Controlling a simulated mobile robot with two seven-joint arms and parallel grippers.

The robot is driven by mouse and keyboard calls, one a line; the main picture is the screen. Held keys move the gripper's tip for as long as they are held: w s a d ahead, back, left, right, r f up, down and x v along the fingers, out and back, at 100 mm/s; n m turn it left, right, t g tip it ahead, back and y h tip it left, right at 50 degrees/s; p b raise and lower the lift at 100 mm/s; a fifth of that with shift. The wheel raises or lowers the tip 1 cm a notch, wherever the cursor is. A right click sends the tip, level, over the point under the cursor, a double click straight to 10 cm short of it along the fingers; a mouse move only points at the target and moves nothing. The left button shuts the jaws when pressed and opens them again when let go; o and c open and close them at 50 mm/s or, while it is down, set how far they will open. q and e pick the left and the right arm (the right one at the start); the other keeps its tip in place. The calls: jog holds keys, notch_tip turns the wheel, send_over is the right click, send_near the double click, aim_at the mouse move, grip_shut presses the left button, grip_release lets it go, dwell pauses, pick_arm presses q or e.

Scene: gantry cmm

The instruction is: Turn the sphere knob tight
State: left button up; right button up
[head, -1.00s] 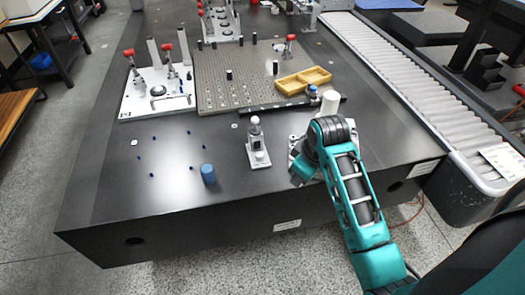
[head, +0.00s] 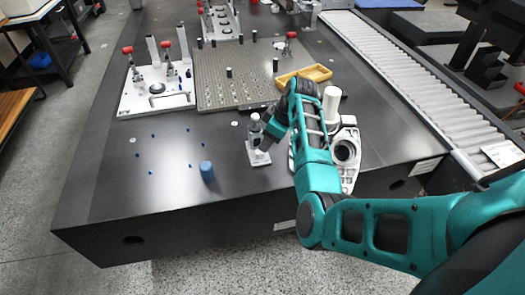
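The sphere stand (head: 257,157) stands upright on the dark table near its front edge, with a pale ball (head: 255,117) on top. My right gripper (head: 267,138) is at the stand's upper right side, by the post just below the ball. It overlaps part of the post, so the knob cannot be made out clearly. I cannot tell whether the fingers touch the stand or are open or shut. My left gripper is not in view.
A white casting (head: 347,165) and a white cylinder (head: 331,104) are right of my gripper. A blue cylinder (head: 207,171) and several small blue pins lie left of the stand. A yellow tray (head: 318,73) and a perforated plate (head: 215,88) are behind.

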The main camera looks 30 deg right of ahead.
aim_at(260, 152)
jog(key=b+x, duration=0.1)
jog(key=x, duration=0.4)
jog(key=shift+w+f, duration=0.1)
jog(key=shift+f, duration=0.1)
jog(key=shift+c, duration=0.4)
grip_shut()
